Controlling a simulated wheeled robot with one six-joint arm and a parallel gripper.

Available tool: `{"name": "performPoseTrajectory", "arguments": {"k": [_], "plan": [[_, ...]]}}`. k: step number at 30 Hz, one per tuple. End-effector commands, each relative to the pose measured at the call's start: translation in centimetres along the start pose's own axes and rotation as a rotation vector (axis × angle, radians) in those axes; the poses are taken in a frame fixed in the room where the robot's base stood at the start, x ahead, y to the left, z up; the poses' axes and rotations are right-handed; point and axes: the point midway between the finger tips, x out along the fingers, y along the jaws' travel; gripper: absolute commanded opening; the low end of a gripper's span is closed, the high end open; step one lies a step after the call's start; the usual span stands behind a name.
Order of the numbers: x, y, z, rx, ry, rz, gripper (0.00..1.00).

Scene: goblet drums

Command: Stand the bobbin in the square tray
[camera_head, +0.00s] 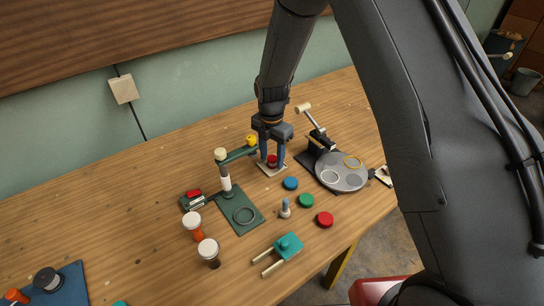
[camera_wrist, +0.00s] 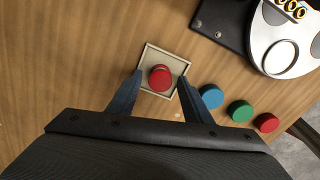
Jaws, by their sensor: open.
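The red bobbin (camera_head: 272,159) stands in the pale square tray (camera_head: 270,174). In the wrist view the bobbin (camera_wrist: 160,78) shows its round red top near the middle of the tray (camera_wrist: 166,56) and looks upright, perhaps slightly tilted by the viewing angle. My gripper (camera_head: 273,164) is open and low over the tray, one finger on each side of the bobbin. In the wrist view a gap shows between each finger of my gripper (camera_wrist: 161,78) and the bobbin. The fingers partly hide the tray's near sides. The bobbin's base is hidden from above.
Blue (camera_head: 291,183), green (camera_head: 306,200) and red (camera_head: 325,219) discs lie front right of the tray. A green stand with an arm (camera_head: 238,157) is close on the left. A dark board with a grey disc (camera_head: 341,171) is close on the right.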

Motion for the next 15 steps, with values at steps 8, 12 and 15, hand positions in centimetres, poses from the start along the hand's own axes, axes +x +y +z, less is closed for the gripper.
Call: {"name": "performPoseTrajectory", "arguments": {"k": [8, 12, 15], "plan": [[-3.2, 0.2, 0.1, 0.000, -0.003, 0.005, 0.45], [-5.8, 0.2, 0.1, 0.000, -0.003, 0.005, 0.45], [-7.6, 0.1, 0.1, 0.000, -0.003, 0.005, 0.45]]}}
